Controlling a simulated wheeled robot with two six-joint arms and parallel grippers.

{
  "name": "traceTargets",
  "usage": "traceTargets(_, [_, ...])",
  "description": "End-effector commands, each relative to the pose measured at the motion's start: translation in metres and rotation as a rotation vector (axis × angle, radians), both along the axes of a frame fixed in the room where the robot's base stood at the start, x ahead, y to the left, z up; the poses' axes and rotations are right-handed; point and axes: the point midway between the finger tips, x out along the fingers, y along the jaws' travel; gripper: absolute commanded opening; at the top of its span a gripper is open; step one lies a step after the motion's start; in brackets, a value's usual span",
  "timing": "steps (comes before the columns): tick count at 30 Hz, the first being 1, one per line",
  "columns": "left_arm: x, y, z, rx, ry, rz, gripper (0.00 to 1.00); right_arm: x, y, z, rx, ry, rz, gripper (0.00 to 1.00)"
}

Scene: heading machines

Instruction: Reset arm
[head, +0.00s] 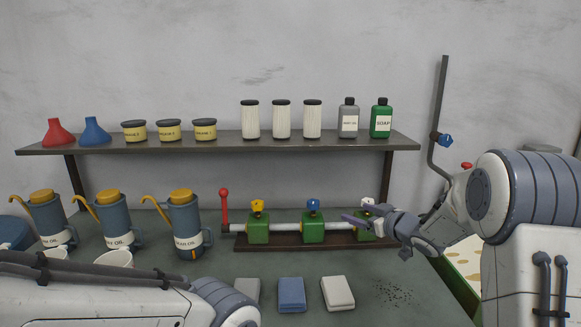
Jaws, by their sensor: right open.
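My right gripper (364,216) shows in the head view at the right end of a valve rack, its fingers pointing left. It is open, with nothing seen between its fingers. It overlaps the rightmost green valve block (362,233) with the white knob (367,203); I cannot tell whether it touches. My right arm (500,190) reaches in from the right. My left arm (90,300) lies across the lower left, and its gripper is not in view.
Oil cans (187,226) stand on the bench at left. Grey, blue and white cloths (292,294) lie in front of the rack. A shelf (220,146) behind holds funnels, tins, filters and bottles. A vertical pipe (440,110) rises at right.

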Motion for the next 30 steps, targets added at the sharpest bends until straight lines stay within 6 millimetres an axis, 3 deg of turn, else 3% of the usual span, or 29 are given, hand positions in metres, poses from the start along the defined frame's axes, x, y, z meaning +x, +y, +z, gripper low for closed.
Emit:
traceTargets(1, [0.0, 0.0, 0.003, 0.0, 0.0, 0.0, 0.82, -0.008, 0.024, 0.01, -0.032, 0.031, -0.026, 0.82])
traceTargets(5, [0.0, 0.0, 0.006, 0.0, 0.0, 0.0, 0.82, -0.045, 0.064, 0.009, -0.109, 0.169, -0.114, 0.82])
traceTargets(8, [0.0, 0.0, 0.008, 0.0, 0.0, 0.0, 0.82, -0.091, 0.092, 0.002, -0.166, 0.301, -0.154, 0.82])
traceTargets(12, [0.0, 0.0, 0.011, 0.0, 0.0, 0.0, 0.82, -0.175, 0.122, -0.014, -0.244, 0.514, -0.161, 0.82])
traceTargets(21, [0.0, 0.0, 0.016, 0.0, 0.0, 0.0, 0.82, -0.361, 0.148, -0.043, -0.396, 0.937, -0.039, 0.82])
traceTargets(24, [0.0, 0.0, 0.017, 0.0, 0.0, 0.0, 0.82, -0.408, 0.147, -0.047, -0.437, 1.041, 0.014, 0.82])
traceTargets(27, [0.0, 0.0, 0.017, 0.0, 0.0, 0.0, 0.82, -0.439, 0.145, -0.049, -0.467, 1.112, 0.054, 0.82])
traceTargets(30, [0.0, 0.0, 0.017, 0.0, 0.0, 0.0, 0.82, -0.455, 0.142, -0.049, -0.481, 1.149, 0.074, 0.82])
